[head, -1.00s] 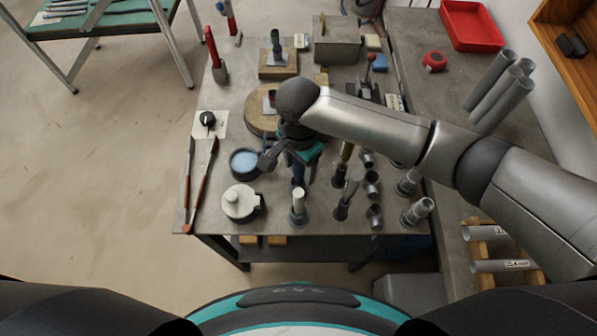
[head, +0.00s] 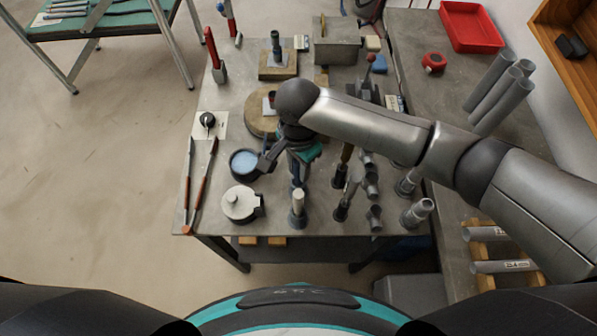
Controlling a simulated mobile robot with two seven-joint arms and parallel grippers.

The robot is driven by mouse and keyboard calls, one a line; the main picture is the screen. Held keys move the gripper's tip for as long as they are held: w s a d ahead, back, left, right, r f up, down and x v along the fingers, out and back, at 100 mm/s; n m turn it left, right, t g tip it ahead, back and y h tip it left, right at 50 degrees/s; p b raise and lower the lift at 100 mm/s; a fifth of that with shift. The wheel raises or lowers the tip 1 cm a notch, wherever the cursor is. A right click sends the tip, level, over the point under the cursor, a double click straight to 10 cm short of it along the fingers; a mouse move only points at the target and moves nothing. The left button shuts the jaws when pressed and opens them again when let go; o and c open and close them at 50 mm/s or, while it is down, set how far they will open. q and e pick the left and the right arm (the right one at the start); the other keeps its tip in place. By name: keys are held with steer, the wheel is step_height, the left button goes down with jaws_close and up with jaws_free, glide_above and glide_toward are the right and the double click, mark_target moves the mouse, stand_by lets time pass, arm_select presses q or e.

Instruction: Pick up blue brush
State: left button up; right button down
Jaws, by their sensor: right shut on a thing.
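My right gripper (head: 298,170) points down over the middle of the table. It is shut on a slim bluish item, which looks like the blue brush (head: 297,176). The gripper and wrist hide most of the brush, and I cannot tell whether its lower end touches the table. A dark part on the gripper's left side reaches to the rim of a round dark pot with light blue contents (head: 244,161). My left gripper is not in view.
A white lidded pot (head: 239,203), an upright grey piece with a pale top (head: 298,207) and several grey pipe fittings (head: 374,216) stand close in front. Red-handled tongs (head: 201,185) lie at left. Wooden blocks (head: 278,66) and a metal box (head: 337,42) are behind.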

arm_select(q)
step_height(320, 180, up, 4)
steer(key=p, duration=0.4)
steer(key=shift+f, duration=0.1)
arm_select(e)
step_height(320, 180, up, 20)
stand_by(2.1)
